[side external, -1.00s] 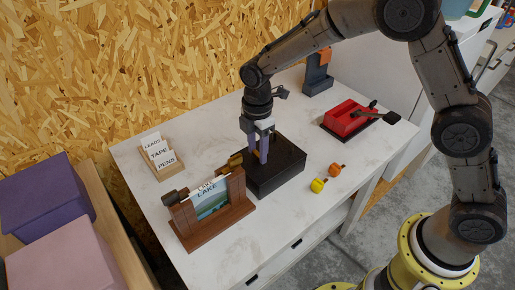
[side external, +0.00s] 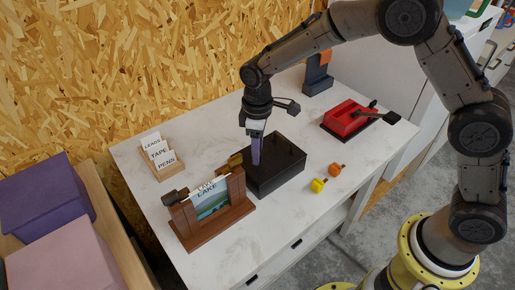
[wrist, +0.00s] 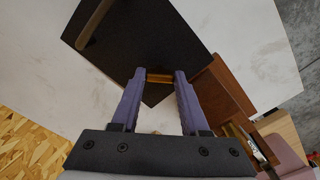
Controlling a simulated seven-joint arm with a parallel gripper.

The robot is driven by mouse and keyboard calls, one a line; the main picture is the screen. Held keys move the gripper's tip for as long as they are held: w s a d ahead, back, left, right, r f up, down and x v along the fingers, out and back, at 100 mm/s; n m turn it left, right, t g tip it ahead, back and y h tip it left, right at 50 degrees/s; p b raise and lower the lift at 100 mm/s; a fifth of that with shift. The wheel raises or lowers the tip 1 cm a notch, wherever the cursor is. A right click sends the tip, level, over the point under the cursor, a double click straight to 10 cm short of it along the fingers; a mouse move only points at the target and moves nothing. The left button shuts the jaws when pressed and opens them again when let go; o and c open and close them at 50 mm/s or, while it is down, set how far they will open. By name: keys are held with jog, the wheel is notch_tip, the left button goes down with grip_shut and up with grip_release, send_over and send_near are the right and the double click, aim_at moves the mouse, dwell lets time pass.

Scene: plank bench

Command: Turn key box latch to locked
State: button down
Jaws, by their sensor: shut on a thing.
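The key box is a low black box (side external: 282,168) on the white bench top. In the wrist view its dark face (wrist: 150,35) fills the upper middle. A brass-coloured bar (wrist: 160,78), which looks like the latch, spans the gap between my fingertips near one edge of the box. My gripper (side external: 255,162) points down at the left part of the box, with purple fingers. In the wrist view my gripper (wrist: 160,76) is shut on the bar. The side view shows the fingers nearly edge-on and hides the bar. I cannot read the latch's position.
A wooden picture frame (side external: 232,213) stands close left of the box, with a brass piece (side external: 235,160) behind it. Orange (side external: 336,170) and yellow (side external: 318,185) knobs lie to the right. A red device (side external: 346,118) and a card holder (side external: 169,172) stand farther off.

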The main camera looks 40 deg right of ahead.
jog(key=m, duration=0.4)
jog(key=shift+m, duration=2.2)
jog(key=shift+c, duration=2)
grip_release()
notch_tip(320, 180, up, 14)
